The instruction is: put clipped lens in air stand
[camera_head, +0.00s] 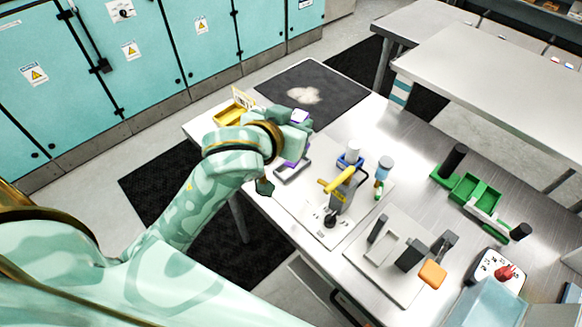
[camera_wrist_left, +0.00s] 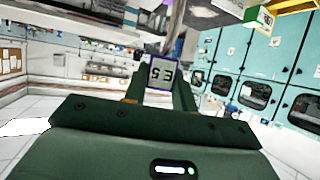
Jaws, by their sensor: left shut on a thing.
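My left gripper (camera_head: 297,128) is over the table's far left part, left of the white board. It is shut on a small purple-edged piece, which shows in the head view (camera_head: 299,117). In the left wrist view the piece (camera_wrist_left: 162,74) sits between the fingers, with a pale label whose dark characters are upside down; I take it as the clipped lens. A low grey stand (camera_head: 292,171) with a dark frame is just below the gripper in the picture; I cannot tell if it is the air stand. My right gripper is not in view.
A white board (camera_head: 305,211) bears a yellow-handled device (camera_head: 339,180), a blue holder (camera_head: 350,160) and a blue-topped bottle (camera_head: 384,167). Another plate (camera_head: 385,277) has grey blocks and an orange block (camera_head: 432,274). A green tray (camera_head: 468,187) is right; a yellow bin (camera_head: 229,114) is behind my arm.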

